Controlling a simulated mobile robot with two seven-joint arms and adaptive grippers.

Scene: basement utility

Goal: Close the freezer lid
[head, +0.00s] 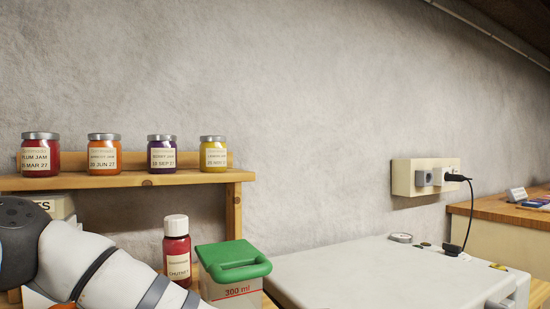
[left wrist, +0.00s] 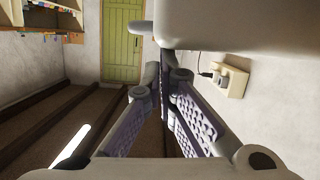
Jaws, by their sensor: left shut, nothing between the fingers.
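The freezer's white lid (head: 375,268) fills the lower right of the head view, its top face showing. A pale grip (head: 503,300) shows at its front right edge. I cannot tell from here whether the lid is fully down. In the left wrist view a large white rounded body (left wrist: 240,22), probably part of the freezer, fills the top, with a short pale bar (left wrist: 142,28) sticking out to the left. My left gripper (left wrist: 163,70) is shut and empty, its tips close to that body; contact is unclear. Only my left arm shows in the head view. My right gripper is not seen.
A wooden shelf (head: 120,181) holds several jam jars. A red chutney bottle (head: 176,252) and a green-lidded container (head: 233,265) stand left of the lid. A wall socket (head: 424,178) has a black cord. A wooden worktop (head: 490,208) is at right.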

